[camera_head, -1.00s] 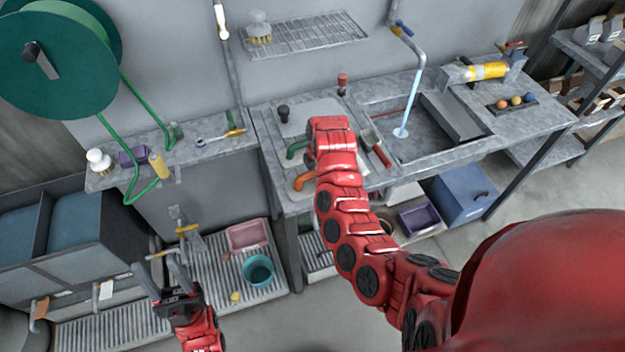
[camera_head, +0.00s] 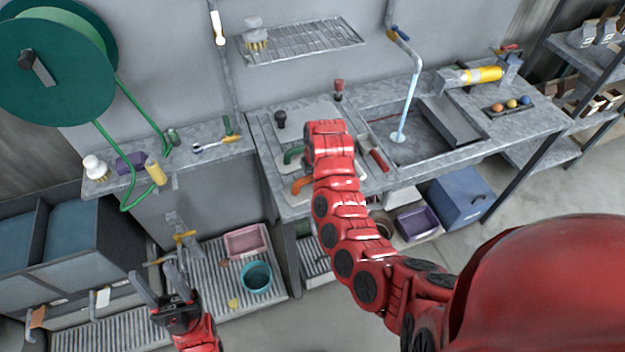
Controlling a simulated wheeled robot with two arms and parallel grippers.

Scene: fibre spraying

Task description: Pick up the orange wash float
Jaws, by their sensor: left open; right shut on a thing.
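Three small balls sit in a dark tray on the right of the bench. My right arm reaches over the bench left of the sink, well away from the tray. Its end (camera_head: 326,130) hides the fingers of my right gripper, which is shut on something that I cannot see. My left gripper (camera_head: 160,281) is open and empty at the lower left, in front of the slatted rack.
The sink basin (camera_head: 410,130) with running water lies between my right arm and the ball tray. Green and orange curved handles (camera_head: 301,186) are close to my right arm. A teal bucket (camera_head: 256,277) stands on the rack.

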